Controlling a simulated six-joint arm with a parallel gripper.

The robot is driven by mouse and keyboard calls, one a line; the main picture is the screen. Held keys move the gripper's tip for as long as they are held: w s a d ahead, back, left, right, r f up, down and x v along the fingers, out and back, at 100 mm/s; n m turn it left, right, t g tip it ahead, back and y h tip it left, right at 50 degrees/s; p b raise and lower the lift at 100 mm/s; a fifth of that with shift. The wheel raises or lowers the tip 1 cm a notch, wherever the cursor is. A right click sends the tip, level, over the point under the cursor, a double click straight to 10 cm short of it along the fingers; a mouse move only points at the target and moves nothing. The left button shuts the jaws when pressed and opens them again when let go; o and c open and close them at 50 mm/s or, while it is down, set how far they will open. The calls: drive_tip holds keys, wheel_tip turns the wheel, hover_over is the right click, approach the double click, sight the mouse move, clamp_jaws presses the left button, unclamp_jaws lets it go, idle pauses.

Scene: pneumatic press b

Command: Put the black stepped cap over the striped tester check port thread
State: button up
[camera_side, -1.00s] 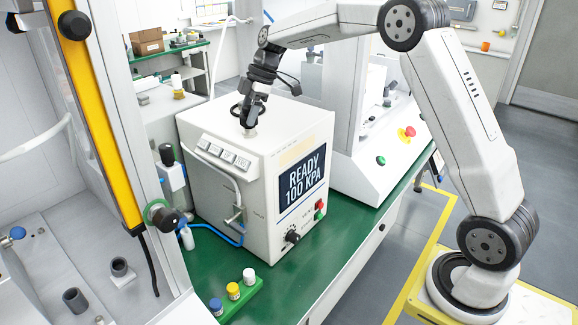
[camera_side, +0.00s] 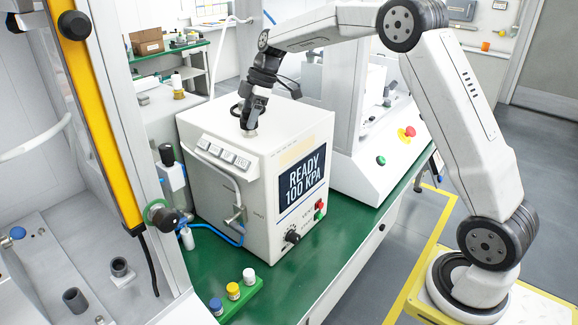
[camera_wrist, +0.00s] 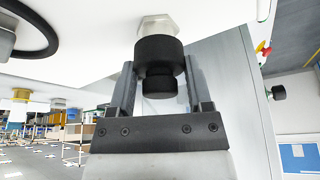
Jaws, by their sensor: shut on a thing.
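The black stepped cap (camera_wrist: 158,58) sits between the two fingers of my gripper (camera_wrist: 160,84) in the wrist view, its narrow step toward the palm. My gripper is shut on it. The cap's wide end meets the silver hex base of the check port (camera_wrist: 156,24), with no thread showing between them. In the side view my gripper (camera_side: 249,127) points down at the top of the white tester (camera_side: 262,228), just over a silver fitting (camera_side: 250,132). The cap is hard to make out there. The striped thread is hidden in both views.
The tester's screen (camera_side: 303,175) reads READY 100 KPA. A black looped hose lies near my gripper. A green rack (camera_side: 258,289) with blue, yellow and white caps stands in front. A white machine with a red button (camera_side: 410,131) stands to the right.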

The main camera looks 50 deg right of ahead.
drive_tip(key=shift+f, duration=0.85)
idle(0.5)
drive_tip(key=o, duration=1.2)
drive_tip(key=shift+o, duration=0.2)
drive_tip(key=shift+r, duration=0.1)
drive_tip(key=v, duration=0.7)
drive_tip(key=shift+d+r, duration=0.15)
drive_tip(key=shift+r, duration=0.1)
drive_tip(key=shift+s, duration=0.1)
